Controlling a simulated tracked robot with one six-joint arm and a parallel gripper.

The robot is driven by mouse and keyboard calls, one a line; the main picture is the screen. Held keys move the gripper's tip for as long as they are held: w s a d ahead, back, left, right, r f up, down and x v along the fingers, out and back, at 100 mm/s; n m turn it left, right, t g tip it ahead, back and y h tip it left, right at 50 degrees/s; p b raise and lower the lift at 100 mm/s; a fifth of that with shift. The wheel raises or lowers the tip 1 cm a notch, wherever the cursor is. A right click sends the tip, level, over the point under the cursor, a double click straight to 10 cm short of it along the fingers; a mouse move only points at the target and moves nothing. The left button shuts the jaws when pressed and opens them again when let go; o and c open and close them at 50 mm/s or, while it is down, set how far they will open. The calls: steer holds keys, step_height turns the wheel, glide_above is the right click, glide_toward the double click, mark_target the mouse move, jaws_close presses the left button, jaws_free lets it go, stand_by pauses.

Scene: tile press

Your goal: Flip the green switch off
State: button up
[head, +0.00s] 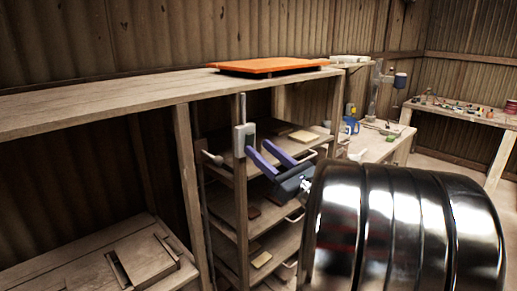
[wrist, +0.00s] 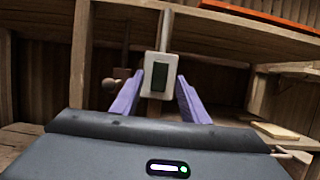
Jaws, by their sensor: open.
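The green switch is a dark green rocker (wrist: 161,77) on a pale grey box (head: 243,138) fixed to a wooden post. A thin conduit rises from the box. Whether the rocker is on or off I cannot tell. My gripper (head: 257,148) has two purple fingers and is open and empty in front of the box. In the wrist view my gripper (wrist: 160,82) has one finger on each side of the box, with the rocker visible between them. I cannot tell whether the fingertips touch the box.
A wooden shelf unit (head: 110,92) carries an orange panel (head: 268,65) on top. Below right, shelves hold flat tiles (head: 304,136) and have pale handles. A round knob (wrist: 110,84) is left of the box. A workbench (head: 383,147) stands further back.

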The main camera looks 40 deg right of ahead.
steer(key=v, duration=1.1)
steer(key=shift+s, duration=0.2)
steer(key=shift+f, duration=0.1)
steer(key=w+a+f+n+g+y, duration=0.2)
steer(key=a+n+g+y, duration=0.15)
steer(key=a, duration=0.35)
steer(key=w+a+f+n+g+y, duration=0.1)
steer(key=a+f+n+g+y, duration=0.2)
steer(key=a, duration=0.5)
steer(key=w+a+f+n+g+y, duration=0.2)
steer(key=a+n+g, duration=0.1)
steer(key=a+n, duration=0.3)
steer(key=s+a+f+n+g+h, duration=0.1)
steer(key=s+a+f+n+g, duration=0.25)
steer(key=a, duration=0.25)
steer(key=s+a+f+n+g, duration=0.3)
steer(key=a+f+n+g, duration=0.1)
steer(key=a+n, duration=0.15)
steer(key=s+n+h, duration=0.1)
steer(key=n+h, duration=0.1)
steer(key=n, duration=0.2)
steer(key=s+n+h, duration=0.1)
steer(key=n+h, duration=0.2)
steer(key=n, duration=0.2)
steer(key=s+d+r+n+h, duration=0.1)
steer(key=n+h, duration=0.2)
steer(key=n, duration=0.2)
steer(key=shift+s+t, duration=0.35)
steer(key=shift+t, duration=0.05)
